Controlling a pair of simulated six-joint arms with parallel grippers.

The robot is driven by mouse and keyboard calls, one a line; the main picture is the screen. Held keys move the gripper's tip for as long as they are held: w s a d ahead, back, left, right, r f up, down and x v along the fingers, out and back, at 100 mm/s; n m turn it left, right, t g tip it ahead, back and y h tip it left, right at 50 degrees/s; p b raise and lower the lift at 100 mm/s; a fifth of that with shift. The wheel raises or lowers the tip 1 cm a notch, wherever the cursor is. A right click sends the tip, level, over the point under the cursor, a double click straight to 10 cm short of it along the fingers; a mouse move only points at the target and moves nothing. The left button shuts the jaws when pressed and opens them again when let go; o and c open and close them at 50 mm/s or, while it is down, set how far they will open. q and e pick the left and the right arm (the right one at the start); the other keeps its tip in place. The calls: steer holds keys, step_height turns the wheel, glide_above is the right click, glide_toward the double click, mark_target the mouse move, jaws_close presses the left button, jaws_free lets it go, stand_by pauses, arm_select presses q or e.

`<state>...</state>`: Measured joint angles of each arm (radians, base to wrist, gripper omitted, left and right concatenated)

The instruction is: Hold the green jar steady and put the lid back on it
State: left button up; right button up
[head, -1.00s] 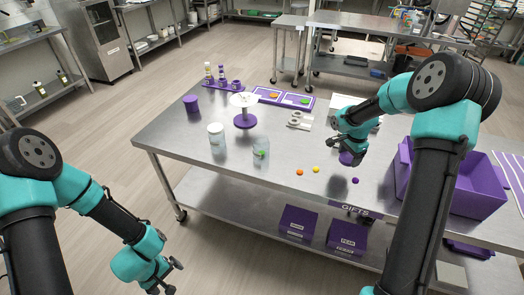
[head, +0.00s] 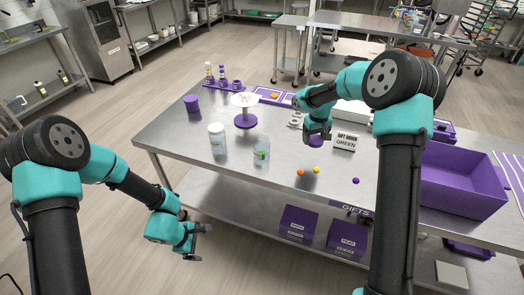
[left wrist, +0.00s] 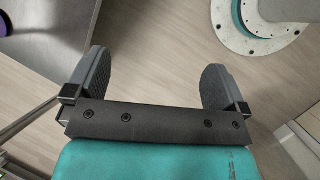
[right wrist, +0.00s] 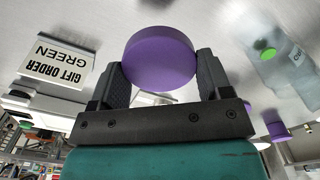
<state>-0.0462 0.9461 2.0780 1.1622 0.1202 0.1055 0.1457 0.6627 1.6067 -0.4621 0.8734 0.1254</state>
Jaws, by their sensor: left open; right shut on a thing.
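The green jar (head: 261,152) is a clear jar with a green gummy inside, standing upright and open near the table's front edge. It also shows at the upper right of the right wrist view (right wrist: 285,62). My right gripper (head: 317,132) is shut on the purple round lid (right wrist: 160,58), holding it above the table to the right of the jar and apart from it. My left gripper (head: 199,243) is open and empty, off the table's front left edge. Only floor shows between its fingers in the left wrist view (left wrist: 155,85).
A "GIFT ORDER GREEN" sign (head: 346,141) stands behind the gummies, and a purple bin (head: 462,185) is at right.

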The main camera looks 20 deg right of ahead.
arm_select(q)
steer(key=w+d+r+n+t+h, duration=0.1)
steer(key=w+d+r+n+h, duration=0.15)
steer(key=w+d, duration=0.4)
steer(key=n+t+h, duration=0.3)
steer(key=n+t, duration=0.3)
steer(key=n, duration=0.3)
glide_toward(256, 150)
steer(key=shift+d, duration=0.4)
arm_select(e)
steer(key=w+a+r+n, duration=0.2)
steer(key=a+n, duration=0.4)
steer(key=n, duration=0.2)
steer(key=w+a+r+n, duration=0.2)
steer(key=w+a+n, duration=0.1)
steer(key=a+n, duration=0.4)
steer(key=w+a+r+n, duration=0.2)
steer(key=w+a+n, duration=0.1)
steer(key=a+n, duration=0.3)
steer(key=n, duration=0.2)
steer(key=shift+a+r+n, duration=0.35)
steer(key=shift+n, duration=0.05)
arm_select(q)
steer(key=shift+f, duration=0.1)
steer(key=x, duration=1.2)
steer(key=shift+w+a, duration=0.1)
